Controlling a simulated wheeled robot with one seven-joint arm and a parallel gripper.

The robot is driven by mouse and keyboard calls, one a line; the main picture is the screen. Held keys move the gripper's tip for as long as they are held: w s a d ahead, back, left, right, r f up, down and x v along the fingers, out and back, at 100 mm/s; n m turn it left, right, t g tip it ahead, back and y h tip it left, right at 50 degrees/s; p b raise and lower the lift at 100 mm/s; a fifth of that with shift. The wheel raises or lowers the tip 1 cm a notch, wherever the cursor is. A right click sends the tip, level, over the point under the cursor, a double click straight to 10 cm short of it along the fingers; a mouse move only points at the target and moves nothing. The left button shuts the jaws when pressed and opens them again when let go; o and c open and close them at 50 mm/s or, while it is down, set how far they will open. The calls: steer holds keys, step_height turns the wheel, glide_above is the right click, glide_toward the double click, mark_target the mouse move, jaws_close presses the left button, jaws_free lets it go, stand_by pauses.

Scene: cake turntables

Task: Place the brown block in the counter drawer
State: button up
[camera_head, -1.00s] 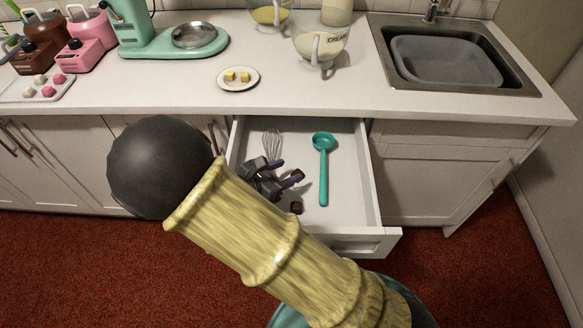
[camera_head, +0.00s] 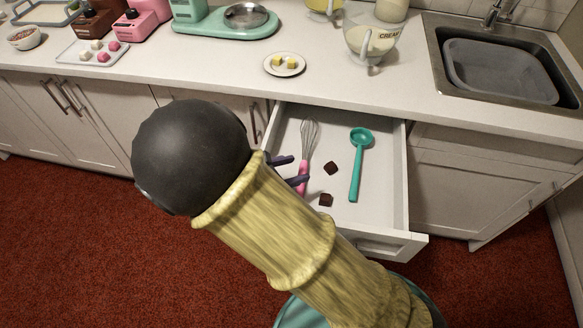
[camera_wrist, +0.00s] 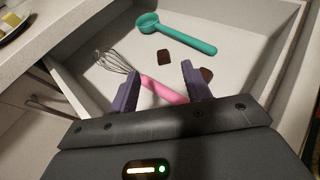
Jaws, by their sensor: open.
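The counter drawer (camera_head: 395,190) is open. Two brown blocks lie on its floor: one brown block (camera_head: 331,168) between the whisk and the ladle, and another brown block (camera_head: 326,200) nearer the drawer front. Both also show in the wrist view, the first (camera_wrist: 163,57) beyond my fingers and the second (camera_wrist: 207,74) just past the right finger, partly hidden by it. My gripper (camera_wrist: 158,88) is open and holds nothing. It is over the left part of the drawer, above the whisk's pink handle; my arm hides part of it in the head view (camera_head: 297,171).
A whisk (camera_head: 309,145) and a teal ladle (camera_head: 360,150) lie in the drawer. The counter above carries a plate (camera_head: 285,71) with yellow cubes, a glass jug (camera_head: 371,45), a teal scale (camera_head: 225,28), and a tray (camera_head: 93,59) with pink and white pieces. A sink (camera_head: 500,70) is at right.

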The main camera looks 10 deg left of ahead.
stand_by(0.3)
steer(key=d+m+g, duration=0.1)
steer(key=d+m, duration=0.1)
steer(key=d+m+g, duration=0.2)
steer(key=d, duration=0.1)
steer(key=d+f+m+g, duration=0.1)
steer(key=d+g, duration=0.1)
steer(key=d, duration=0.1)
steer(key=shift+s+d+m+y, duration=0.2)
steer(key=shift+s+m+y, duration=0.1)
steer(key=shift+m, duration=0.1)
steer(key=d+m+g+y, duration=0.1)
steer(key=m, duration=0.1)
steer(key=s+d+m+g+y, duration=0.1)
steer(key=d+m, duration=0.1)
steer(key=d+m+g, duration=0.1)
steer(key=d, duration=0.1)
steer(key=shift+s+d+m+g+y, duration=0.2)
steer(key=shift+s+m+g+y, duration=0.1)
steer(key=shift+s+m+y, duration=0.1)
steer(key=d+r+m+t+y, duration=0.1)
steer(key=d+r+m+y, duration=0.1)
steer(key=m, duration=0.5)
steer(key=s+d+r+m+t+y, duration=0.1)
steer(key=d+r+m+y, duration=0.1)
steer(key=d+m+y, duration=0.2)
steer(key=d+m, duration=0.3)
steer(key=m, duration=0.1)
steer(key=shift+s+r, duration=0.25)
steer(key=shift+r, duration=0.15)
